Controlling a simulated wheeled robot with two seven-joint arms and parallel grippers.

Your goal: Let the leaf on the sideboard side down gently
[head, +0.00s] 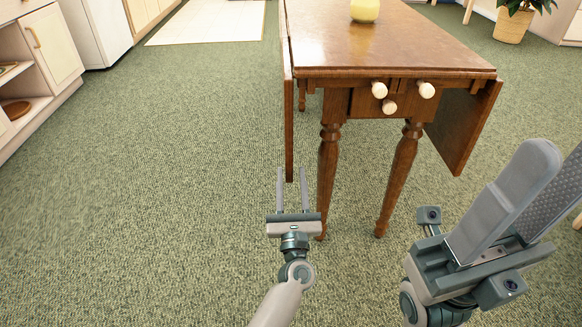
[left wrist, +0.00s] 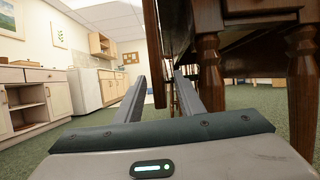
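The wooden drop-leaf table (head: 400,45) stands ahead of me. Its left leaf (head: 289,120), on the side toward the cabinets, hangs straight down and shows nearly edge-on. Its dark edge shows in the left wrist view (left wrist: 157,50). The right leaf (head: 465,120) hangs down, tilted outward. My left gripper (head: 293,170) is open at the left leaf's near lower corner; the leaf's edge appears between its fingers in both views. I cannot tell whether they touch it. My right gripper (head: 558,165) is open and empty, raised near the camera at the right, its far finger partly cut off.
Three pale knobs (head: 379,90) show on the table's near end. A yellow jar (head: 365,10) stands on the top. Turned legs (head: 329,165) stand close right of my left gripper. Cabinets (head: 45,50) line the left. Green carpet (head: 180,150) between is clear.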

